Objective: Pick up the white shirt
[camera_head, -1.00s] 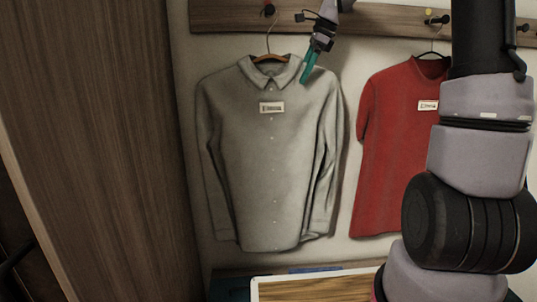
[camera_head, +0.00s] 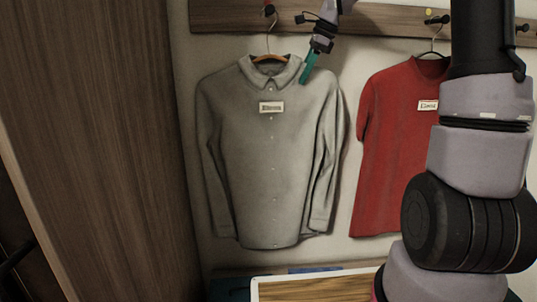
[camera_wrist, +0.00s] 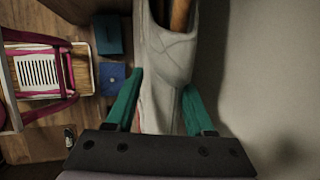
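The white shirt (camera_head: 265,160), greyish in this light, hangs on a wooden hanger (camera_head: 270,58) with a label on its chest. My gripper (camera_head: 306,76) is at the right side of its collar and shoulder in the head view, with teal fingers pointing down. In the wrist view my gripper (camera_wrist: 163,90) has its two fingers apart, one on each side of the shirt's pale cloth (camera_wrist: 165,75). The cloth passes between the fingers. I cannot tell whether either finger touches it.
A red shirt (camera_head: 395,150) hangs to the right, partly behind my arm. A wooden rail (camera_head: 225,18) with pegs runs above. A brown wooden panel (camera_head: 90,130) stands on the left. Blue boxes (camera_wrist: 111,78) and a pink-framed chair (camera_wrist: 40,75) are below in the wrist view.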

